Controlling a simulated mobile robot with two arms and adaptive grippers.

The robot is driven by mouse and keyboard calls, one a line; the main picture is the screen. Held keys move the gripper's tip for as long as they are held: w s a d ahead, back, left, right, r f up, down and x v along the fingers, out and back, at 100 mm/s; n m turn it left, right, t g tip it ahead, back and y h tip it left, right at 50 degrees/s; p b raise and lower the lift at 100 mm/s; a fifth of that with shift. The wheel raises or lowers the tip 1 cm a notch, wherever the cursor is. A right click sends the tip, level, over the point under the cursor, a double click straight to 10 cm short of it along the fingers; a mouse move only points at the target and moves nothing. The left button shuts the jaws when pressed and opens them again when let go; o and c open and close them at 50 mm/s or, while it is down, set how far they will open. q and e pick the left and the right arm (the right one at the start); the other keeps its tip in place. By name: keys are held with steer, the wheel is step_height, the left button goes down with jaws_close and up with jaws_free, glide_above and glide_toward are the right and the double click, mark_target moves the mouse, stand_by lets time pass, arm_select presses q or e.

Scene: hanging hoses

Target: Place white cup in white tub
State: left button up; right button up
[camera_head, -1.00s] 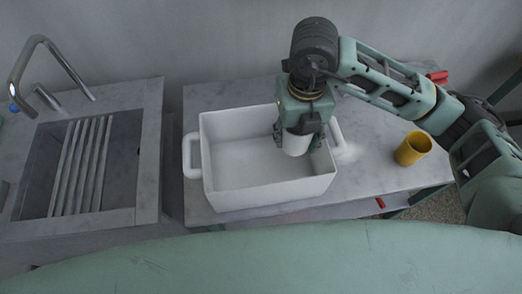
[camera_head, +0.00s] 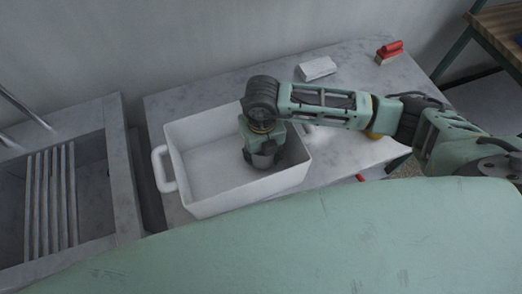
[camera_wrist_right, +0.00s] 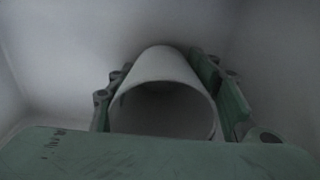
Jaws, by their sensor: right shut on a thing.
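The white tub (camera_head: 190,197) stands on the grey marble table, its handle (camera_head: 163,168) showing at the left. My right gripper (camera_head: 264,165) reaches down inside the right part of the tub. In the right wrist view, my right gripper (camera_wrist_right: 170,100) is shut on the white cup (camera_wrist_right: 165,66), with a finger on each side and the cup's round opening facing the camera. Pale tub walls surround it there. In the head view the cup is mostly hidden by the gripper. Whether it touches the tub floor I cannot tell. My left gripper is not in view.
A white block-like thing (camera_head: 317,68) and a red-topped brush (camera_head: 389,52) lie at the back of the table. A yellow cup (camera_head: 375,135) is mostly hidden behind my right arm. A sink with a slatted rack (camera_head: 50,200) is at the left.

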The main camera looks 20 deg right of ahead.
steer(key=shift+f, duration=0.25)
steer(key=shift+f, duration=0.1)
steer(key=shift+f+b, duration=0.15)
steer(key=shift+b, duration=0.15)
steer(key=o, duration=1.2)
steer(key=shift+r, duration=0.5)
step_height(320, 180, up, 12)
steer(key=b, duration=0.1)
steer(key=shift+f, duration=0.2)
